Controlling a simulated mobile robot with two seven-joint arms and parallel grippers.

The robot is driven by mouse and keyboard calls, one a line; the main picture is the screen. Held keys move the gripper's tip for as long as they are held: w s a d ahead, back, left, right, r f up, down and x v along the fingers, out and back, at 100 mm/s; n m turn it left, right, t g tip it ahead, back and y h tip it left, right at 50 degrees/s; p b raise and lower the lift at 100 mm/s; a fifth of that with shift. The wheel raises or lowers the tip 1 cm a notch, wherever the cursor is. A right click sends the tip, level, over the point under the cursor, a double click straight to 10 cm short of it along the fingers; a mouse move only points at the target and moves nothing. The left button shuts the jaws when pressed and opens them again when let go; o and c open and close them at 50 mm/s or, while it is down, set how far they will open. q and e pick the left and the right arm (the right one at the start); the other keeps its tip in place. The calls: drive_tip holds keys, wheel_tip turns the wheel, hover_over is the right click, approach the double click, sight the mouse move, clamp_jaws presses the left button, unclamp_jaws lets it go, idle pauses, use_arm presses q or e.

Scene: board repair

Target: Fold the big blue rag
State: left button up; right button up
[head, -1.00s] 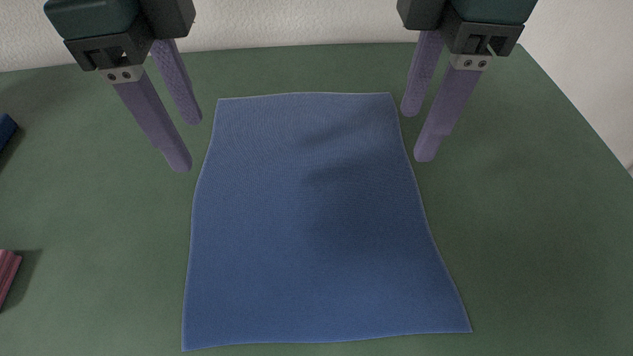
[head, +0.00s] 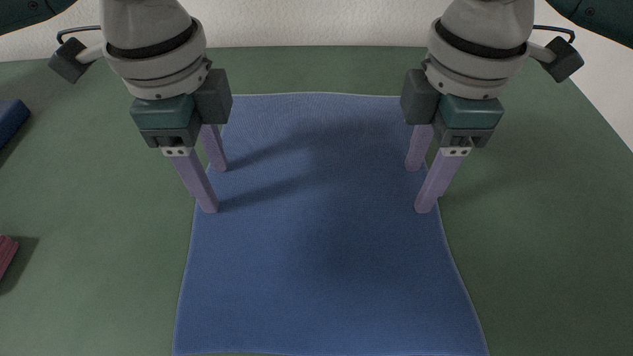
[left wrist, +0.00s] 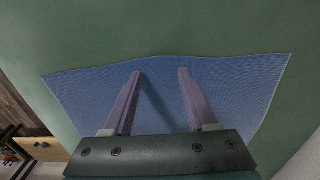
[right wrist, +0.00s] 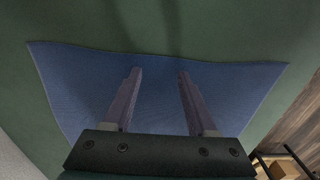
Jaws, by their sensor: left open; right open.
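The big blue rag (head: 325,270) lies spread flat and unfolded on the green table. It shows in both the left wrist view (left wrist: 240,85) and the right wrist view (right wrist: 85,85). My left gripper (head: 214,190) is open and empty, its fingers at the rag's left edge in the upper half. My right gripper (head: 419,190) is open and empty, its fingers at the rag's right edge. The fingertips are low, close to the cloth; I cannot tell whether they touch it. The rag's far corners are partly behind my grippers, and its near edge is at the bottom of the head view.
The green table (head: 560,240) is clear to the right of the rag. A dark blue object (head: 10,120) and a pink-red object (head: 6,253) lie at the left edge of the head view. A pale wall (head: 320,25) stands behind the table.

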use_arm(q)
drive_tip(key=shift+f, duration=0.15)
use_arm(e)
drive_tip(key=shift+f, duration=0.15)
use_arm(q)
drive_tip(key=shift+c, duration=0.4)
use_arm(e)
drive_tip(key=shift+c, duration=0.4)
use_arm(q)
clamp_jaws()
use_arm(e)
clamp_jaws()
